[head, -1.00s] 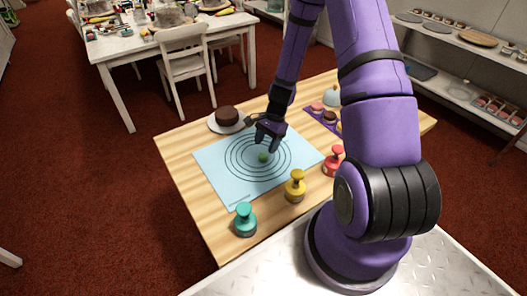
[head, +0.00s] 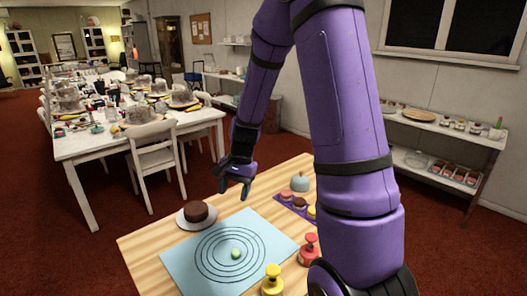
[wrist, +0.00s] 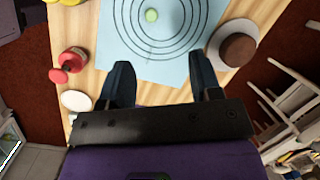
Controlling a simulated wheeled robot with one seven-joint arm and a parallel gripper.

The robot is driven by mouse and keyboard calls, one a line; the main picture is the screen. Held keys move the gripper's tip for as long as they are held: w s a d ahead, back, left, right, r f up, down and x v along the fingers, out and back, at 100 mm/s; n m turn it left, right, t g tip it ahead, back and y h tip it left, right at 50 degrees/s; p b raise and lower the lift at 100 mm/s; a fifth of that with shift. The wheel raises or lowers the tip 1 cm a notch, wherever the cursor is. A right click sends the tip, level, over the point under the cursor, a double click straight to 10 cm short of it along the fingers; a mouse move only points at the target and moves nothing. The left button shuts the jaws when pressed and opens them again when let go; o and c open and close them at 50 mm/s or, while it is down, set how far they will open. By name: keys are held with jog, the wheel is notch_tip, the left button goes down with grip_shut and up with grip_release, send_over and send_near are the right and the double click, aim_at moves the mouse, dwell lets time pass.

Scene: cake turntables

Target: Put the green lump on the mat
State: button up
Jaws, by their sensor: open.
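The green lump (head: 236,253) rests on the light blue mat (head: 190,268), near the middle of its printed rings. In the wrist view the lump (wrist: 152,15) is near the top edge, on the blue mat (wrist: 112,42). My gripper (head: 233,193) is open and empty. It is raised above the far side of the table, apart from the lump and the mat. The wrist view shows its two fingers (wrist: 163,85) spread with nothing between them.
A chocolate cake (head: 196,211) sits on a plate at the mat's far left. A yellow stamp (head: 272,283) and a red stamp (head: 308,249) stand on the near side. A purple mat with macarons (head: 294,204) and a pale blue dome (head: 300,183) are at right.

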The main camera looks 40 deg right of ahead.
jog(key=s+a+r+n+t+h, duration=0.1)
jog(key=s+a+r+n, duration=0.25)
jog(key=r, duration=0.45)
jog(key=s+a+r+n+t+h, duration=0.1)
jog(key=s+a+r+n, duration=0.1)
jog(key=s+r, duration=0.35)
jog(key=s+a+r+n+t+h, duration=0.1)
jog(key=s+a+r+n+t, duration=0.1)
jog(key=s+r+n, duration=0.4)
jog(key=s+r+t, duration=0.1)
jog(key=s+r, duration=0.3)
jog(key=s, duration=0.2)
jog(key=shift+s+r, duration=0.35)
jog(key=shift+s, duration=0.05)
